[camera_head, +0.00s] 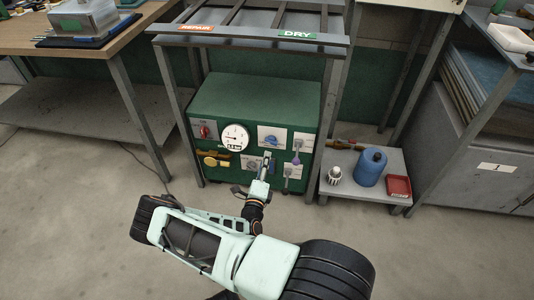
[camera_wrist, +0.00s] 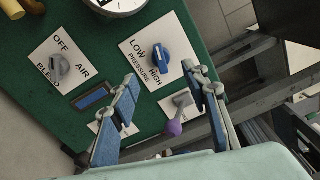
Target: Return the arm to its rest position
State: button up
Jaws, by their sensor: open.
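My gripper (camera_head: 265,163) is open, in front of the green control box (camera_head: 240,97) under the rack. In the wrist view my gripper (camera_wrist: 166,88) has its two fingers apart, with nothing held between them. A blue pressure knob (camera_wrist: 158,61), marked low and high, shows just beyond the gap. A purple-ended lever (camera_wrist: 175,127) appears between the fingers lower down; I cannot tell whether a finger touches it. A grey knob (camera_wrist: 59,67) marked off, air and bleed is to the left. My arm reaches out from the lower part of the head view.
The box carries a round gauge (camera_head: 235,137), a red knob (camera_head: 203,132) and a yellow valve (camera_head: 212,161). A low shelf (camera_head: 340,190) at right holds a blue container (camera_head: 370,167) and red tray (camera_head: 398,187). A wooden bench (camera_head: 100,40) stands left. Open floor lies in front.

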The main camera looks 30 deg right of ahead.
jog(key=shift+v, duration=1.1)
